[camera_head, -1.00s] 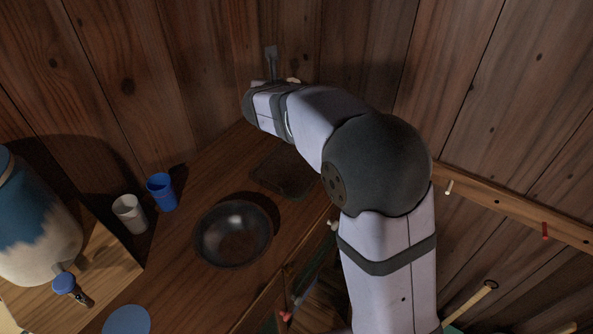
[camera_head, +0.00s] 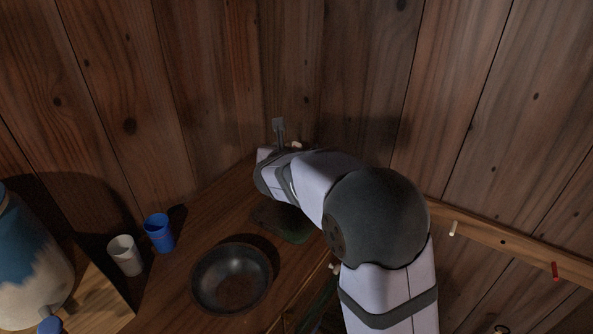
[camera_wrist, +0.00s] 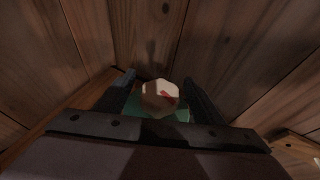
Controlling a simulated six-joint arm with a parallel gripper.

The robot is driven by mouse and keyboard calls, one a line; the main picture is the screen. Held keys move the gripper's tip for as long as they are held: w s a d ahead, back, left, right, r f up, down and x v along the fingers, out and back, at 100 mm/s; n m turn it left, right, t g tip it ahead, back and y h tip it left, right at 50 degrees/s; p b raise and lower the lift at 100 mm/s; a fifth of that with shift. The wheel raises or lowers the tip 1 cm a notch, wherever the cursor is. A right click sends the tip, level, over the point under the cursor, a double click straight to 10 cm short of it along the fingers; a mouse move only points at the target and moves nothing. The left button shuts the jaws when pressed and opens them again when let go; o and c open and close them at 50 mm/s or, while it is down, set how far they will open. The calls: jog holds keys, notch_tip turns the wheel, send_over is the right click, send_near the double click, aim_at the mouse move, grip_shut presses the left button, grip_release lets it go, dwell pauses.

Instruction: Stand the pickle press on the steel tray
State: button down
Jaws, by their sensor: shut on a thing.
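In the wrist view, my gripper (camera_wrist: 160,80) has its two dark fingers on either side of a pale, rounded thing with a red mark, which I take to be the pickle press (camera_wrist: 157,96). My gripper is shut on it. Green shows below and around it; I cannot tell whether that is part of the press or a surface under it. A dark, greenish flat square, likely the steel tray (camera_head: 287,228), lies on the counter just below my wrist, partly covered by my arm. Contact between press and tray is hidden.
A dark round bowl (camera_head: 232,278) stands on the wooden counter, nearer than the tray. A blue cup (camera_head: 159,233) and a white cup (camera_head: 125,256) stand to its left, with a large blue-and-cream jar (camera_head: 35,265) farther left. Wooden walls close in the corner behind the tray.

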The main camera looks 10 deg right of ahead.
jog(key=shift+f, duration=0.5)
jog(key=shift+f, duration=0.1)
jog(key=shift+f+b, duration=0.5)
jog(key=shift+f, duration=1.25)
jog(key=shift+f, duration=0.2)
jog(key=shift+c, duration=2.4)
grip_release()
jog(key=shift+r, duration=0.15)
jog(key=v, duration=1.2)
